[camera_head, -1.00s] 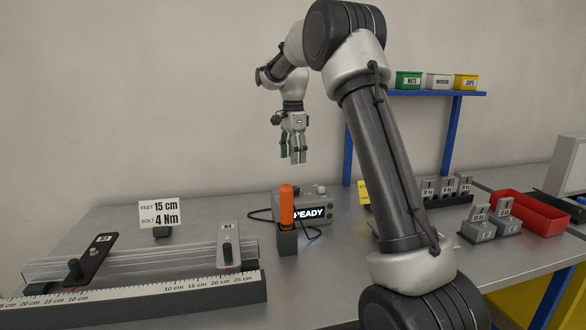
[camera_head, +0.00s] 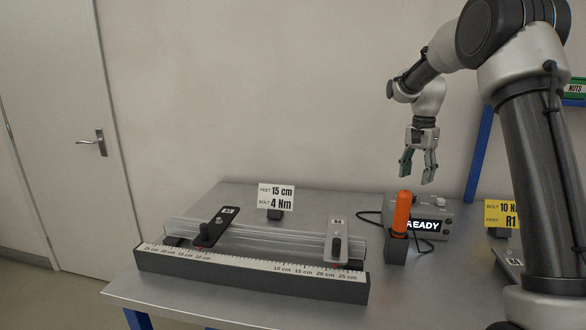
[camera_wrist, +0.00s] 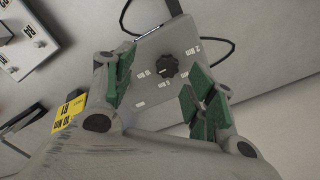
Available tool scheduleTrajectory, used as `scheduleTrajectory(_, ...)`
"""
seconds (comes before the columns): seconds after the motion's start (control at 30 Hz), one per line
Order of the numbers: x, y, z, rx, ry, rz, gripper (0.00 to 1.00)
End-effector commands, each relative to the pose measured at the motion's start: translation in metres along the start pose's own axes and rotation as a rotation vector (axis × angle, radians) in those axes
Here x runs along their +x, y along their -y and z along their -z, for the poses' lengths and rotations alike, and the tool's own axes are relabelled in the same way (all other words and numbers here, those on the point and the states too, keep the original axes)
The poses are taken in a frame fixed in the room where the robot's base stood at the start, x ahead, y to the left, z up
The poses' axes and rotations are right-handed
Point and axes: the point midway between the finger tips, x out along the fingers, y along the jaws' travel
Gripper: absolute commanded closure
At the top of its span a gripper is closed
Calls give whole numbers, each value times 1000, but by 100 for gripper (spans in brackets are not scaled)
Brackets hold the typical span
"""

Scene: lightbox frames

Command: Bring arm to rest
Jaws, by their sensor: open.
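My gripper (camera_head: 418,165) hangs with its fingers pointing down, in the air above the table, near the wall. It is open and empty. Its green finger pads also show in the wrist view (camera_wrist: 160,95). Below it stands the grey control box (camera_head: 440,215), with a lit display of which "EADY" can be read. The top of the box, with a black knob, shows between and beyond the fingers in the wrist view (camera_wrist: 168,66). My arm's upper links fill the right of the head view.
An orange-handled tool (camera_head: 402,214) stands upright in a dark holder (camera_head: 395,250) in front of the box. A rail fixture with a ruler (camera_head: 250,274) lies at left, a sign (camera_head: 276,197) behind it. A yellow sign (camera_head: 500,213) stands at right. The table's left back is clear.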

Motion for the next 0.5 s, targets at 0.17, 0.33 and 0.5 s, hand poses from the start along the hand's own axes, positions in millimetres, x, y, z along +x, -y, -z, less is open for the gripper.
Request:
scheduleTrajectory(0.17,-5,-52,-40,-324,-2,2,44)
scheduleTrajectory(0.33,-19,-109,-84,-585,-30,23,44)
scheduleTrajectory(0.5,-29,-179,-138,-819,-91,55,44)
